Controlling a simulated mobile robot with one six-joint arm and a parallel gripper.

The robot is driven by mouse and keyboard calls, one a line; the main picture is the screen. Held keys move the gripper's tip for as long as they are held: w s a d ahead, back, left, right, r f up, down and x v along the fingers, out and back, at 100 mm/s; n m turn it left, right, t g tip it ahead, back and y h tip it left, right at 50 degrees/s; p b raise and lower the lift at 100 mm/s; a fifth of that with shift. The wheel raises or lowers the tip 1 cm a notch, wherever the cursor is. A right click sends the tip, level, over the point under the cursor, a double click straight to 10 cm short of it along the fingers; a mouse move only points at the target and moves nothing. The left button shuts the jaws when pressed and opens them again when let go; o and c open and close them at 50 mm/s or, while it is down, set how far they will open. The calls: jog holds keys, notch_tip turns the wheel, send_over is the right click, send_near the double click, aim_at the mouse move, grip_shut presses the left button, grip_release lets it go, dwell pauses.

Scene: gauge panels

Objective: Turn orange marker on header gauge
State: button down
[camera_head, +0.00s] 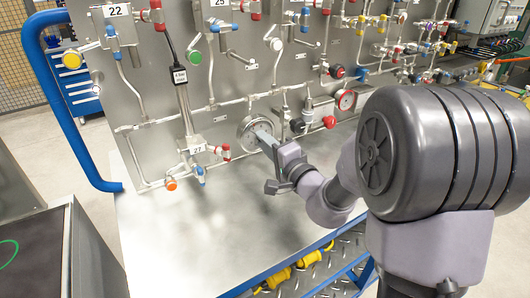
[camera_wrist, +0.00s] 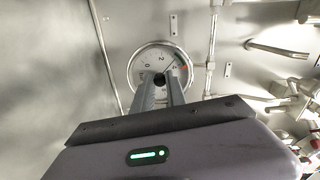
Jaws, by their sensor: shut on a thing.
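A round header gauge (camera_head: 246,128) with a metal rim is mounted on the steel panel. In the wrist view its white dial (camera_wrist: 148,57) shows printed numbers and a thin dark needle. A small orange-red marker (camera_wrist: 182,67) lies at the dial's right edge. My gripper (camera_head: 264,136) reaches the gauge from the lower right. In the wrist view its two fingers (camera_wrist: 160,80) are closed on a small dark knob at the middle of the dial. The fingers cover the lower part of the dial. The marker is too small to make out in the head view.
Pipes and a valve with a red cap (camera_head: 329,122) stand close to the right of the gauge. A second gauge (camera_head: 346,100) is farther right. A pipe (camera_wrist: 213,50) runs beside the gauge. The steel shelf (camera_head: 220,225) below is clear. A blue rail (camera_head: 62,100) stands at left.

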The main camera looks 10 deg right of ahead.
jog(key=n, duration=0.5)
jog(key=shift+b, duration=0.3)
jog(key=shift+n, duration=0.3)
jog(key=c, duration=1.3)
grip_release()
jog(key=shift+c, duration=0.2)
